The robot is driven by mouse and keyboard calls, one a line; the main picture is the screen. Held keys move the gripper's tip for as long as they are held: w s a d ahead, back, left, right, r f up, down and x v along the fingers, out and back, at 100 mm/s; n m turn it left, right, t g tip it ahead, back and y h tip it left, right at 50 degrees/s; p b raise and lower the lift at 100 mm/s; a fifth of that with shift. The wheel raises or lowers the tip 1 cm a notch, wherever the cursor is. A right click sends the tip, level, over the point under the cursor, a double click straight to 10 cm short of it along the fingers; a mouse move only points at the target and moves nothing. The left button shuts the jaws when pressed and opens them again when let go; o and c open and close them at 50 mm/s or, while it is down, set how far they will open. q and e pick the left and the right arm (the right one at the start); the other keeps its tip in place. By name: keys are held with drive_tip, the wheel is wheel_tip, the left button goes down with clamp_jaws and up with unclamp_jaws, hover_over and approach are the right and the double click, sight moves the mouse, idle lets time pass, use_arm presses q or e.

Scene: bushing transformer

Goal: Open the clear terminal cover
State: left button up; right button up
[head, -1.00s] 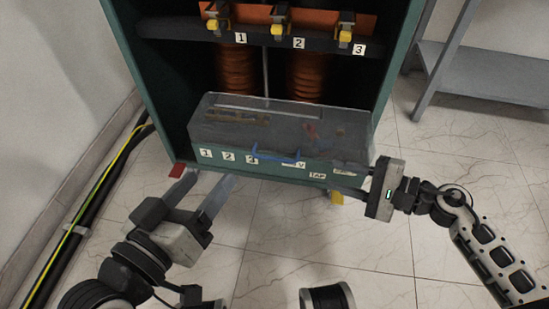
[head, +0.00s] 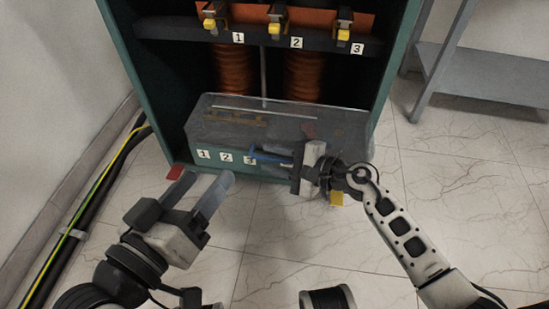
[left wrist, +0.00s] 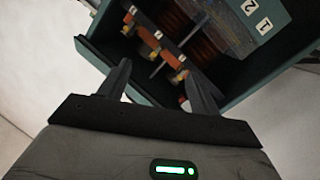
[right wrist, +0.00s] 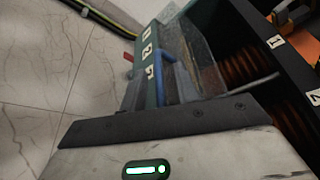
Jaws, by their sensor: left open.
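The clear terminal cover (head: 290,121) lies closed over the green terminal box at the foot of the cabinet in the head view. Its blue handle (head: 262,154) is on the front edge; the handle also shows in the right wrist view (right wrist: 168,84). My right gripper (head: 276,160) is at the handle, coming from the right; its fingers are hard to make out, and I cannot tell whether they touch it. My left gripper (head: 204,182) is open and empty, in front of the box's left part. Its spread fingers show in the left wrist view (left wrist: 158,88).
The green cabinet (head: 393,75) has orange bushings (head: 303,75) and numbered yellow terminals above the box. Black and yellow-green cables (head: 85,205) run along the left wall. A grey shelf (head: 480,75) stands at the right.

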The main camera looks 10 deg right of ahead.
sight(276, 134)
use_arm(q)
drive_tip(key=shift+r, duration=0.2)
use_arm(e)
clamp_jaws()
use_arm(q)
drive_tip(key=shift+r, duration=0.1)
use_arm(e)
drive_tip(key=shift+r+p, duration=0.6)
drive_tip(key=shift+p, duration=0.25)
use_arm(q)
drive_tip(key=shift+s+a+f+m+g+y+p, duration=0.1)
drive_tip(key=shift+a+f+m+g+y+p, duration=0.35)
drive_tip(key=shift+f+p, duration=0.65)
drive_tip(key=shift+s+a+f+m+g+y+p, duration=0.15)
drive_tip(key=shift+a+f+g+y+p, duration=0.5)
drive_tip(key=shift+p, duration=1.1)
drive_tip(key=shift+w+a+f+m+g+y+p, duration=0.1)
drive_tip(key=shift+a+f+m+g+y+p, duration=0.4)
drive_tip(key=shift+p, duration=0.9)
use_arm(e)
wheel_tip(276, 134, up, 9)
drive_tip(key=w+m+g, duration=0.1)
drive_tip(key=m+g, duration=0.1)
drive_tip(key=m, duration=0.2)
drive_tip(key=shift+w+d, duration=0.3)
drive_tip(key=shift+w, duration=0.1)
use_arm(q)
drive_tip(key=shift+s+d+f, duration=0.1)
drive_tip(key=shift+d+f, duration=0.1)
